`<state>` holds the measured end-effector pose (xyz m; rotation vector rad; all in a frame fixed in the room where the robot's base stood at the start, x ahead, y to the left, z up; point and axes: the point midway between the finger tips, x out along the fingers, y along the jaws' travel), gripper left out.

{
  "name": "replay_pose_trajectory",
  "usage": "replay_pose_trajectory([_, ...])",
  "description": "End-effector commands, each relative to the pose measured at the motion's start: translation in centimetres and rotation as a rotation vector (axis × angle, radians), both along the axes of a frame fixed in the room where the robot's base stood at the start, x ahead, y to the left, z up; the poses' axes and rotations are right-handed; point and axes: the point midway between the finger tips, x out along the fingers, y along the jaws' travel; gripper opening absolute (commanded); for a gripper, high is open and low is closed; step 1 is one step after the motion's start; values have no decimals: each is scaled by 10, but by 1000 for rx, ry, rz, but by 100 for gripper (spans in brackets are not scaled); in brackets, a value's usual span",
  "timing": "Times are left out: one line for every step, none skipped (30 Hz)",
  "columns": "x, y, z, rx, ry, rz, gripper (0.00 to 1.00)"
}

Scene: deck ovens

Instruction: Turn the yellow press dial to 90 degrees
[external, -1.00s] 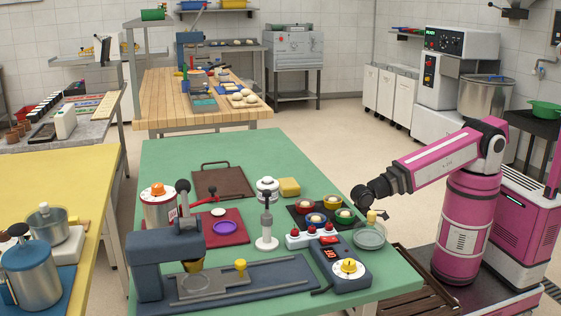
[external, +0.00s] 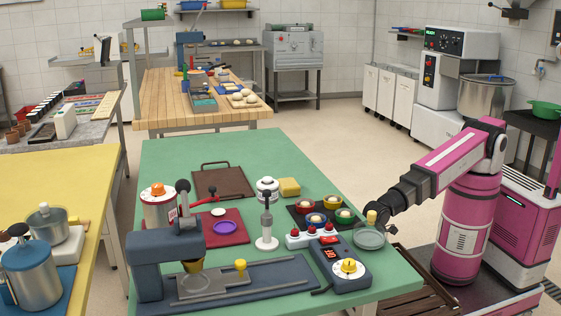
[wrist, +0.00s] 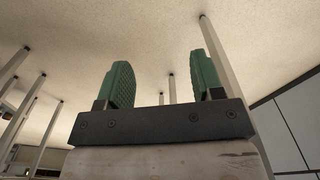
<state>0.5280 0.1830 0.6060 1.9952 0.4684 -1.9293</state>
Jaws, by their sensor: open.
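The yellow press dial (external: 348,267) sits on a white round plate on a dark blue control box at the front right of the green table (external: 170,160). The box also has a small red display (external: 331,253). My gripper (external: 366,228) is at the table's right edge, behind and to the right of the dial and apart from it. Its fingers are hard to make out in the external view. In the wrist view my gripper (wrist: 156,85) has two green pads held wide apart with nothing between them. The dial does not show in the wrist view.
A glass dish with a yellow-knobbed lid (external: 370,238) stands close by my gripper. Red push buttons (external: 311,231) and a dark tray of colored bowls (external: 303,207) are left of it. A blue press (external: 150,265) stands at the front left.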

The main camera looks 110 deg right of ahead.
Motion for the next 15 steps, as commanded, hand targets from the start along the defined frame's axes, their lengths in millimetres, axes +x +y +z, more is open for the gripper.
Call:
replay_pose_trajectory([4,24,4,1,-4,50,61])
replay_pose_trajectory([5,36,7,1,-6,77,61])
replay_pose_trajectory([5,53,10,1,-6,115,61])
replay_pose_trajectory([5,65,12,1,-9,143,61])
replay_pose_trajectory([4,78,15,1,-11,170,61])
replay_pose_trajectory([4,95,19,2,-13,210,61])
replay_pose_trajectory([3,107,22,3,-16,237,61])
replay_pose_trajectory([2,120,25,3,-18,268,61])
replay_pose_trajectory([0,138,31,3,-20,310,61])
replay_pose_trajectory([0,151,36,4,-23,343,61])
replay_pose_trajectory([-1,165,42,4,-27,380,61])
replay_pose_trajectory([-2,184,51,5,-33,434,61])
replay_pose_trajectory([-2,198,61,7,-39,480,61])
replay_pose_trajectory([-3,211,72,7,-45,527,61])
replay_pose_trajectory([-2,224,86,8,-53,582,61])
